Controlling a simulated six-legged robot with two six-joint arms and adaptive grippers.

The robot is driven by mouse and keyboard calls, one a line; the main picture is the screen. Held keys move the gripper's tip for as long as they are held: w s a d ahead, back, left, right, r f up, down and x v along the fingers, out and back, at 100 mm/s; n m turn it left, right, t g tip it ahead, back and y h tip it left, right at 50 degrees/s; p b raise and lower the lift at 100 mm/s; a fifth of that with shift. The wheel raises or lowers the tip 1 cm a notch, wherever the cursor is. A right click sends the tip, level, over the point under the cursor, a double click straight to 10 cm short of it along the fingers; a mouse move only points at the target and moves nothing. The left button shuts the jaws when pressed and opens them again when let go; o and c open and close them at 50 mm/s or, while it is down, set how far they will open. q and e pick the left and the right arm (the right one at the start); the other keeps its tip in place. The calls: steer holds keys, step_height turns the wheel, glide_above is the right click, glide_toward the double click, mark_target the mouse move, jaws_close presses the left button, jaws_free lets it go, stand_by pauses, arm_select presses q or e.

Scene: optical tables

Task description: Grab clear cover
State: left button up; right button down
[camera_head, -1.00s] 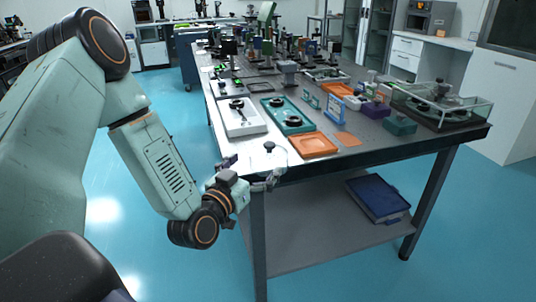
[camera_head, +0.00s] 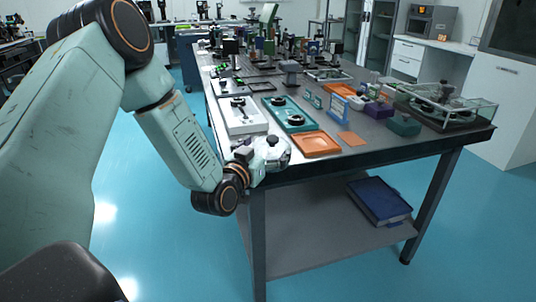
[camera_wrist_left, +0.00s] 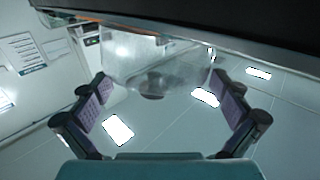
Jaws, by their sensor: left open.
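A clear cover (camera_head: 274,158), see-through and rounded with a small dark knob, is at the table's near left corner in the head view. In the left wrist view, the clear cover (camera_wrist_left: 155,65) shows as a hazy shape beyond and between my fingers. My left gripper (camera_head: 262,164) is at this corner, right by the cover and partly overlapping it. In the left wrist view my left gripper (camera_wrist_left: 165,112) has its two purple-padded fingers spread wide, one on each side of the cover. I cannot tell whether a finger touches it. My right gripper is not in view.
The dark optical table (camera_head: 375,155) holds an orange tray (camera_head: 316,143), a white tray (camera_head: 241,115), a teal tray (camera_head: 290,113) and a glass-sided case (camera_head: 445,104) at the right. The floor left of the table is clear.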

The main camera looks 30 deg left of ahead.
arm_select(q)
steer(key=shift+d+f, duration=0.1)
steer(key=shift+c, duration=0.6)
steer(key=shift+a+f, duration=0.2)
steer(key=shift+a, duration=0.15)
steer(key=c, duration=0.5)
steer(key=shift+d, duration=0.25)
steer(key=c, duration=0.4)
jaws_close()
